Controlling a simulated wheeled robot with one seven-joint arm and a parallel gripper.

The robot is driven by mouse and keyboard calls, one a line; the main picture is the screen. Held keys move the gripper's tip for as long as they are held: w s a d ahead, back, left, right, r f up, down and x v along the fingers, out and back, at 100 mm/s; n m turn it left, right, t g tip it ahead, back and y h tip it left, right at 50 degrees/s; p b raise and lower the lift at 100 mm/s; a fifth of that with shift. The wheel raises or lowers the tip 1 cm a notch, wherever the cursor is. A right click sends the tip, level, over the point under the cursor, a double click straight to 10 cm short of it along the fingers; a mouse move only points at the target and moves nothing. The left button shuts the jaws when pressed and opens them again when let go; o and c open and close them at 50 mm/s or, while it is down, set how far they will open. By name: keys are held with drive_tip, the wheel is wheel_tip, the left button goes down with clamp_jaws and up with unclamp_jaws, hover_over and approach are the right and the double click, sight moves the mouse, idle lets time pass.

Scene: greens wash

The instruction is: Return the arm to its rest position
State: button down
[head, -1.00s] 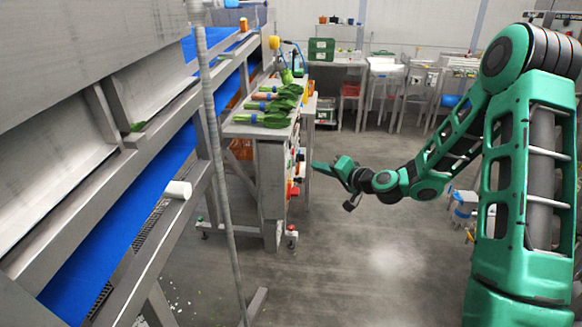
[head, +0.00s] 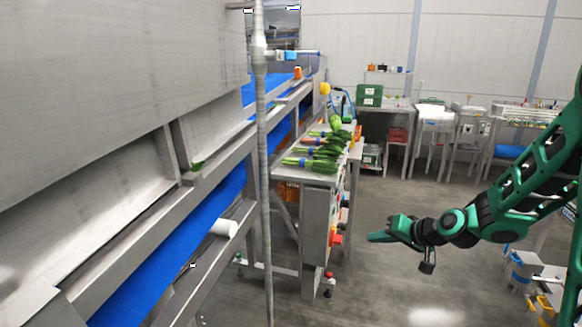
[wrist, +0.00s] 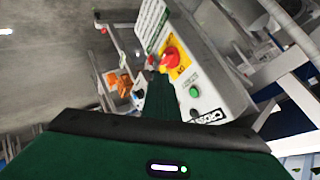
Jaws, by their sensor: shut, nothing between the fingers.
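My green arm reaches in from the right side of the head view. My gripper (head: 380,237) is shut and empty, pointing left, in the air over the floor to the right of the steel bench. In the wrist view, my gripper (wrist: 160,82) points toward a grey control box (wrist: 205,75) with a red knob on a yellow plate (wrist: 172,62) and a green button (wrist: 194,92). I cannot tell how far the fingertips are from the box.
The steel bench (head: 318,198) carries bunches of greens (head: 318,150). A machine with a blue belt (head: 185,255) and a grey pole (head: 262,170) stands at left. Tables and a green crate (head: 369,95) line the back. The grey floor (head: 400,285) is open between.

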drive_tip(key=s+d+r+g+h, duration=0.1)
drive_tip(key=s+d+g+h, duration=0.2)
drive_tip(key=s+d, duration=0.5)
drive_tip(key=s+d+r+g+h, duration=0.2)
drive_tip(key=s+d, duration=0.1)
drive_tip(key=s, duration=0.8)
drive_tip(key=s+d+r+m+g, duration=0.1)
drive_tip(key=s+m+g, duration=0.1)
drive_tip(key=s, duration=0.8)
drive_tip(key=s+d+r+m+g, duration=0.2)
drive_tip(key=s, duration=0.9)
drive_tip(key=shift+s+d+r+h, duration=0.2)
drive_tip(key=shift+r+h, duration=0.05)
drive_tip(key=shift+h, duration=0.05)
drive_tip(key=shift+w+f, duration=0.25)
drive_tip(key=shift+w, duration=0.35)
drive_tip(key=shift+d, duration=0.15)
